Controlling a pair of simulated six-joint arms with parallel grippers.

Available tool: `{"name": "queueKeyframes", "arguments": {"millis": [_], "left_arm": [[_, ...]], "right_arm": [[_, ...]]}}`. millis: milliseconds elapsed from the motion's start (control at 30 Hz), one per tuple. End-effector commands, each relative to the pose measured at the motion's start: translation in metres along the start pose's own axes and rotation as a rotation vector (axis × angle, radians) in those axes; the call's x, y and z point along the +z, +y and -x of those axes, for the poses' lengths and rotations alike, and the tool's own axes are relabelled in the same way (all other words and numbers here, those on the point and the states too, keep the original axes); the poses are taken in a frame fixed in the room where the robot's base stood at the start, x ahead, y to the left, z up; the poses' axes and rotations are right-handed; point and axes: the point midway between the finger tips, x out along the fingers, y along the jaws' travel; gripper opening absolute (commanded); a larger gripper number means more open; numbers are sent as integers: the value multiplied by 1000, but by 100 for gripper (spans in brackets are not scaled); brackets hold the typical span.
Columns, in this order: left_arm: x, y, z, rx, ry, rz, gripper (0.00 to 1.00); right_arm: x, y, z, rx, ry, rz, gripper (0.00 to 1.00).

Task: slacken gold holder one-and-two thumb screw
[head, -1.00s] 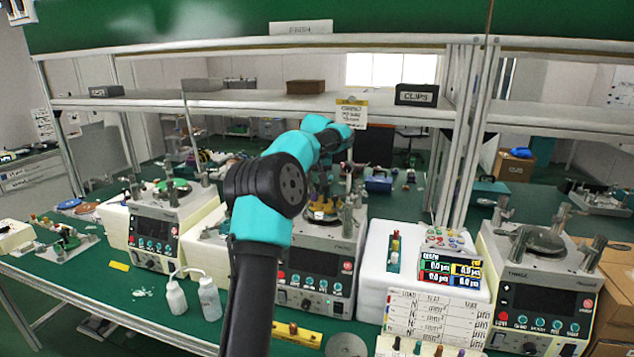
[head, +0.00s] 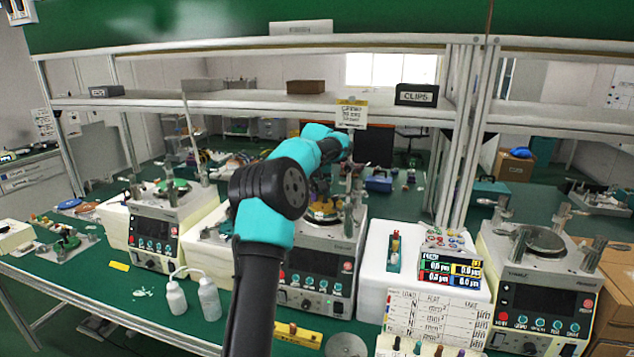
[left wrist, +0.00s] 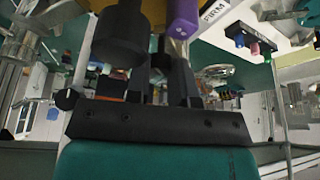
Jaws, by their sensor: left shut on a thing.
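The gold holder (head: 325,212) sits on the round plate of the middle lapping machine (head: 318,265), partly covered by my left arm. My left gripper (head: 321,190) reaches down over it from above, mostly hidden behind its own arm links. In the left wrist view my left gripper (left wrist: 162,75) has its dark fingers close together, shut on a small part, which I take to be the holder's thumb screw; the part itself is hardly visible. A strip of gold shows behind a dark cylinder (left wrist: 120,40) there, with a purple piece (left wrist: 183,18) on the right. My right gripper is not in view.
Similar machines stand at left (head: 155,235) and right (head: 540,285). Metal posts (head: 349,205) rise around the middle plate. A white block (head: 375,265) with small parts and a gauge display (head: 450,270) is to its right. Two wash bottles (head: 209,298) stand in front left.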

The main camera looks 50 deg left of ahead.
Motion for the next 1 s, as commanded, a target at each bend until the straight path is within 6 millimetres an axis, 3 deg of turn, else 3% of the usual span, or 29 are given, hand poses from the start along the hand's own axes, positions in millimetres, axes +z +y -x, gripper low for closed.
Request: {"name": "queueKeyframes", "arguments": {"millis": [467, 1000], "left_arm": [[0, 1, 0, -40, -2, 94, 0], [-2, 4, -1, -208, 1, 503, 0]], "right_arm": [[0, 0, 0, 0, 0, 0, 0], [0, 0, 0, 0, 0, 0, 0]]}}
